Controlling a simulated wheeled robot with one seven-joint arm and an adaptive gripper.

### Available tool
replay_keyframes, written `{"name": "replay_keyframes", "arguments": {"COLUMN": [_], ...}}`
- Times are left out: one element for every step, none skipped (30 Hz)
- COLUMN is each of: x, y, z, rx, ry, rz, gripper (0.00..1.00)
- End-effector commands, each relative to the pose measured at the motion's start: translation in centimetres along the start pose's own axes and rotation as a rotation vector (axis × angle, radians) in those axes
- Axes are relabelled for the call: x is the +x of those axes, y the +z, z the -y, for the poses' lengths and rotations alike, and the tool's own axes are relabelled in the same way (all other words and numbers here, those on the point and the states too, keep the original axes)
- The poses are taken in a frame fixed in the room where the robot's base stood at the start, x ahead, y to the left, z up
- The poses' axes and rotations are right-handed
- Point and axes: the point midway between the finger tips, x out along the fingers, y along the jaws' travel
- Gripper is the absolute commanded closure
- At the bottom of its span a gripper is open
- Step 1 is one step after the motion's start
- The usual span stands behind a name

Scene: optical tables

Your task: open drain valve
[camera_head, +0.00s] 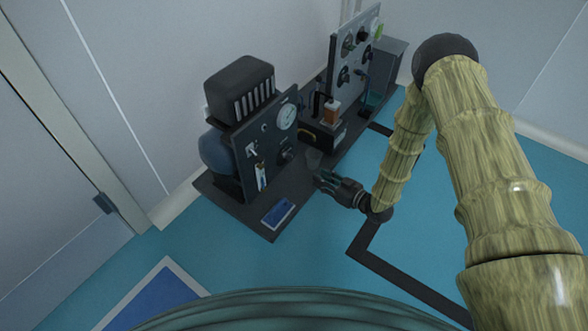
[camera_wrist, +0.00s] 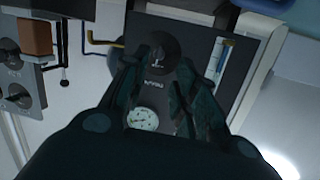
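A black round valve knob (camera_head: 286,156) sits low on the dark front panel (camera_head: 263,139) of a compressor-like unit. I take it for the drain valve; its small label is not legible. In the wrist view the knob (camera_wrist: 155,58) shows between and beyond the fingertips, with a pale mark at its centre. My gripper (camera_head: 319,177) is in front of the panel, to the right of the knob and slightly lower in the head view. In the wrist view my gripper (camera_wrist: 166,62) has its fingers apart with nothing held. Contact with the knob is not visible.
A round white gauge (camera_head: 286,117) is above the knob, and a blue-white tube indicator (camera_head: 261,177) is to its left. A second panel (camera_head: 355,58) with several dark knobs and an orange-brown block (camera_head: 332,110) stand behind. A blue-topped pad (camera_head: 278,213) lies on the dark base.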

Motion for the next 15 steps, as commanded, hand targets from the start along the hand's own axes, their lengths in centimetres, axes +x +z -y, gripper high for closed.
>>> {"name": "replay_keyframes", "arguments": {"x": [1.1,1.4,1.9,2.1,2.4,2.6,2.7,2.8,3.0,3.0,3.2,3.3,3.5,3.8,4.1], "y": [0.7,0.5,0.3,0.1,-0.1,-0.2,-0.4,-0.5,-0.6,-0.7,-0.8,-0.9,-0.9,-0.9,-1.0], "z": [-0.6,-0.8,-1.0,-1.2,-1.2,-1.4,-1.4,-1.4,-1.5,-1.5,-1.5,-1.5,-1.4,-1.4,-1.3], "rx": [-0.025,-0.038,-0.054,-0.064,-0.073,-0.083,-0.089,-0.094,-0.099,-0.102,-0.104,-0.106,-0.106,-0.106,-0.106], "ry": [-0.028,-0.045,-0.066,-0.080,-0.093,-0.106,-0.116,-0.123,-0.130,-0.134,-0.137,-0.140,-0.141,-0.142,-0.142], "rz": [-0.045,-0.069,-0.099,-0.118,-0.135,-0.154,-0.166,-0.175,-0.184,-0.189,-0.193,-0.196,-0.197,-0.197,-0.197], "gripper": [0.71,0.71,0.71,0.71,0.71,0.71,0.71,0.71,0.71,0.71,0.71,0.71,0.71,0.71,0.71]}}
